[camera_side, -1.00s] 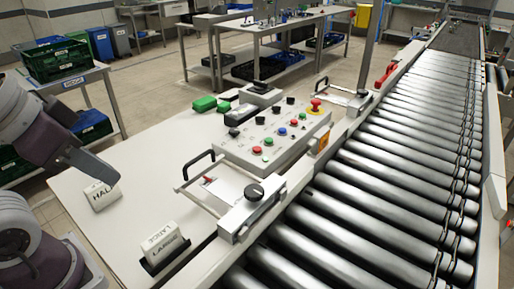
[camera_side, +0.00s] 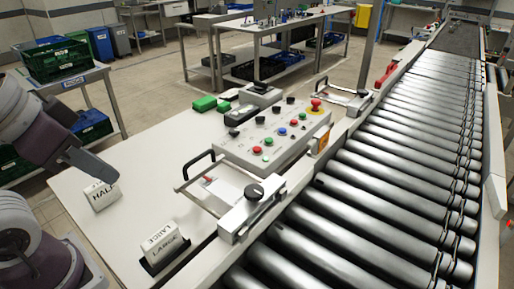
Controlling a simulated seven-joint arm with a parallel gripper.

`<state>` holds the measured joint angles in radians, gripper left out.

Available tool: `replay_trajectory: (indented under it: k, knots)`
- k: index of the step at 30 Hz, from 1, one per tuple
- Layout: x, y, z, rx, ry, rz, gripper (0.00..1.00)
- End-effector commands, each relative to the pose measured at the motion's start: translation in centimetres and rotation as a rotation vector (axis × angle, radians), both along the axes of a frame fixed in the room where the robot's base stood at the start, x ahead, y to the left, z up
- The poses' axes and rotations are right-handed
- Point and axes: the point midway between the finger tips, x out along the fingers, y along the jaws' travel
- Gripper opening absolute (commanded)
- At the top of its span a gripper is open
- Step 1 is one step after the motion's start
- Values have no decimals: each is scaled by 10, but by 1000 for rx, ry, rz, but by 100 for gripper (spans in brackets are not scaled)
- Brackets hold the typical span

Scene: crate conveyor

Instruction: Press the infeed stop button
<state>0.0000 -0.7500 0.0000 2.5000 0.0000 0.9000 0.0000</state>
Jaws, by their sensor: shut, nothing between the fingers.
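A grey control panel (camera_side: 238,149) stands on the white table beside the conveyor. The labels are too small to read, so I cannot tell which is the infeed stop button. My gripper (camera_side: 108,176) is at the left, pointing down to the right, shut and empty. It is well apart from the panel and close to a white block marked HALF (camera_side: 101,196); I cannot tell whether they touch.
A white block marked LARGE (camera_side: 163,246) sits in a black holder at the front. A clamp frame with a black handle (camera_side: 199,161) lies between my gripper and the panel. Green blocks (camera_side: 204,103) lie behind. The roller conveyor (camera_side: 400,170) runs along the right.

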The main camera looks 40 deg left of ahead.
Motion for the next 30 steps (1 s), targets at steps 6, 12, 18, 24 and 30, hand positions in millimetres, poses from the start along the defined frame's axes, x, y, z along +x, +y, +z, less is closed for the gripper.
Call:
replay_trajectory:
  k: [6, 12, 18, 24, 30]
  knots:
    - [0, 0, 0, 0, 0, 0, 0]
    - [0, 0, 0, 0, 0, 0, 0]
    - [0, 0, 0, 0, 0, 0, 0]
    - [2, 0, 1, -5, -1, 3, 0]
    - [58, -10, 18, -139, -26, 90, 0]
